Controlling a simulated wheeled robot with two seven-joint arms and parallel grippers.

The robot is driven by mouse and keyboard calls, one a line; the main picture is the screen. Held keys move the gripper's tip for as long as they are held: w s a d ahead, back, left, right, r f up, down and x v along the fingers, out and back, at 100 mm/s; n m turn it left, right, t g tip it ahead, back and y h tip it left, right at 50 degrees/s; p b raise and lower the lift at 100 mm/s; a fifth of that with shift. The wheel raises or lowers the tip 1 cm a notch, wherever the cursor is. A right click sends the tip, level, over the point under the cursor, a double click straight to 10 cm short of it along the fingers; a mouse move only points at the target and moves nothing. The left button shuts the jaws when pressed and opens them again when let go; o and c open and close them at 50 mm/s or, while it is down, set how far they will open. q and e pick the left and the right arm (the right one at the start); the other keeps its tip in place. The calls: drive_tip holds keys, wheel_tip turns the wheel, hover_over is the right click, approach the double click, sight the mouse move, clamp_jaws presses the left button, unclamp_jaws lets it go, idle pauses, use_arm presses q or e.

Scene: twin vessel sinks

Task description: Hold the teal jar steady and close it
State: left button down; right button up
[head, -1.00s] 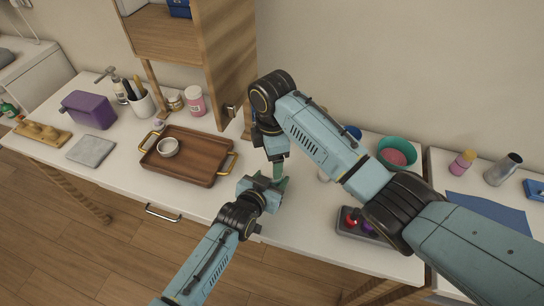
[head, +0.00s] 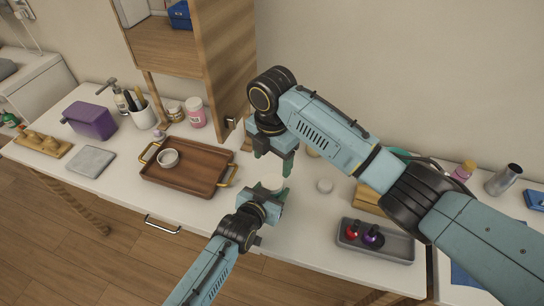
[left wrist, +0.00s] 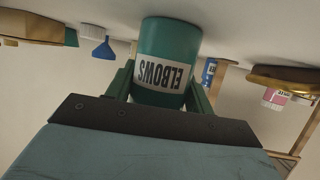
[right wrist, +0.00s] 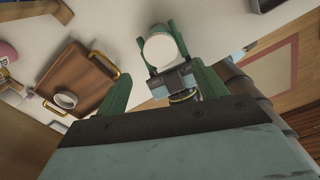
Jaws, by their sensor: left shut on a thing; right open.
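The teal jar (left wrist: 166,45), labelled ELBOWS, stands upright between the fingers of my left gripper (head: 271,193), which is shut on it. In the left wrist view its top end is hidden behind the gripper. In the right wrist view a white round top (right wrist: 160,49) shows between the left fingers; it looks like a lid on the jar, but I cannot tell how firmly it sits. My right gripper (head: 274,160) is open and empty, just above the jar and apart from it.
A wooden tray (head: 203,188) with a small white bowl (head: 168,157) lies to the left. A grey tray (head: 390,247) with red and purple items lies to the right. A wooden cabinet (head: 226,70) stands behind.

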sight(272, 181)
drive_tip(key=shift+f, duration=4)
drive_tip(key=shift+c, duration=0.4)
drive_tip(key=c, duration=0.9)
drive_tip(key=shift+m, duration=1.8)
drive_tip(key=o, duration=1.1)
drive_tip(key=shift+c, duration=0.2)
drive_tip(key=shift+r, duration=2.3)
drive_tip(key=shift+c, duration=0.4)
